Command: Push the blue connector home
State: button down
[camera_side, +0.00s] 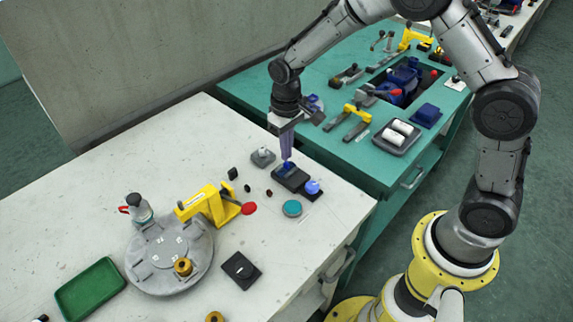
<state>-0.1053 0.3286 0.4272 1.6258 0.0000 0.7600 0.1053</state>
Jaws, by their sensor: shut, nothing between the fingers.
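The blue connector (288,166) sits at the back end of a dark block (294,181) on the white table. My gripper (286,157) points straight down with its fingers shut and nothing between them. Its fingertips are right above the connector and appear to touch its top. The fingers partly hide the connector, and I cannot tell how deep it sits in the block. A blue ball-like knob (313,187) stands at the block's front right end.
A teal disc (292,208) lies in front of the block, and a grey piece with a knob (263,156) stands left of it. A yellow clamp (212,205) stands by a round grey fixture plate (170,256). A green tray (89,289) lies far left. The teal bench (333,117) adjoins behind.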

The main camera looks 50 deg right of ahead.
jog(key=shift+f, duration=0.85)
dwell(1.4)
jog(key=shift+r, duration=0.1)
jog(key=shift+r, duration=3.45)
jog(key=shift+r, duration=0.1)
notch_tip(320, 180, up, 8)
jog(key=t, duration=0.2)
send_over(286, 163)
jog(key=d, duration=0.1)
jog(key=s+d+r+t, duration=0.2)
jog(key=s+r, duration=0.6)
jog(key=s+d+f+t, duration=0.1)
jog(key=s+f, duration=0.1)
jog(key=s, duration=1.6)
jog(key=shift+d+f+t, duration=0.15)
jog(key=shift+d+t, duration=0.15)
jog(key=shift+d, duration=0.05)
